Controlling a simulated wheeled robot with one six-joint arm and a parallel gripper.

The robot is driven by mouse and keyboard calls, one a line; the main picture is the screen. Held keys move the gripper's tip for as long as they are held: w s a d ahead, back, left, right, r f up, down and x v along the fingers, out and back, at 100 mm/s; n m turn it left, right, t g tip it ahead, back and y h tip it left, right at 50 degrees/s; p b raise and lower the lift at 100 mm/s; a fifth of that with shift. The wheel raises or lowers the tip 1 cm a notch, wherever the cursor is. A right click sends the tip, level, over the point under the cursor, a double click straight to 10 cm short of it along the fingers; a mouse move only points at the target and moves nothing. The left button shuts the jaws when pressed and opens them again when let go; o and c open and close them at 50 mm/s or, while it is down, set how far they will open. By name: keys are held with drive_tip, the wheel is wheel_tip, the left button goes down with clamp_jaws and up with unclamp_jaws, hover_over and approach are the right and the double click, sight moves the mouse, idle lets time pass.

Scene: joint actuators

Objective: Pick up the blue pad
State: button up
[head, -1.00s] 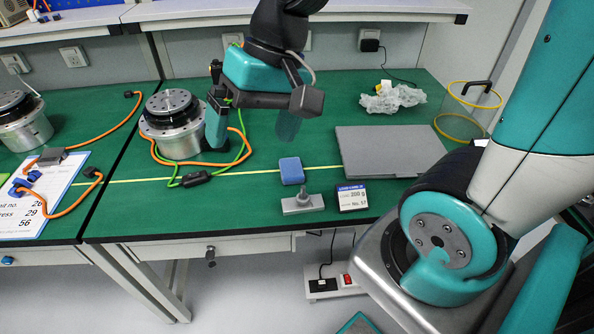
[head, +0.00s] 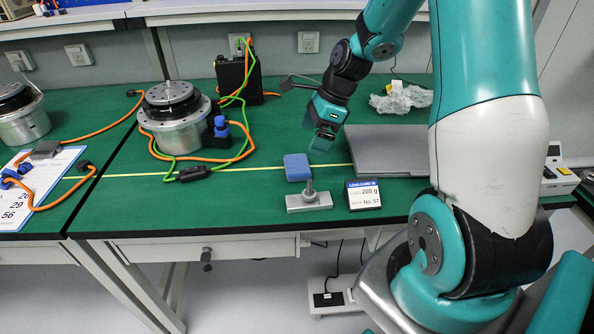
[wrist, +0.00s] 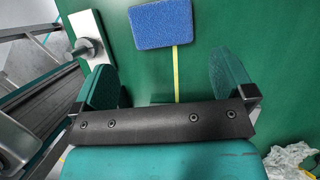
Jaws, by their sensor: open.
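The blue pad (head: 297,167) is a small rounded block near the front middle of the green bench, just behind a grey metal stand with a short post (head: 309,200). In the wrist view the blue pad (wrist: 161,24) lies beyond the fingertips, near the top of the picture. My gripper (head: 322,143) is above the bench, behind and to the right of the pad, and apart from it. In the wrist view my gripper (wrist: 168,85) has its two teal fingers wide apart with nothing between them.
A load card (head: 363,195) stands right of the metal stand. A closed grey laptop-like slab (head: 388,150) lies behind it. A round actuator (head: 176,120) with orange and green cables stands to the left, beside a black box (head: 238,82). Crumpled plastic (head: 402,99) lies at the back right.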

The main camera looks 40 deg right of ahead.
sight(298, 163)
drive_tip(key=b+x, duration=0.1)
drive_tip(key=x, duration=0.7)
drive_tip(key=shift+w+a+f, duration=0.15)
drive_tip(key=shift+f, duration=0.15)
drive_tip(key=c, duration=0.6)
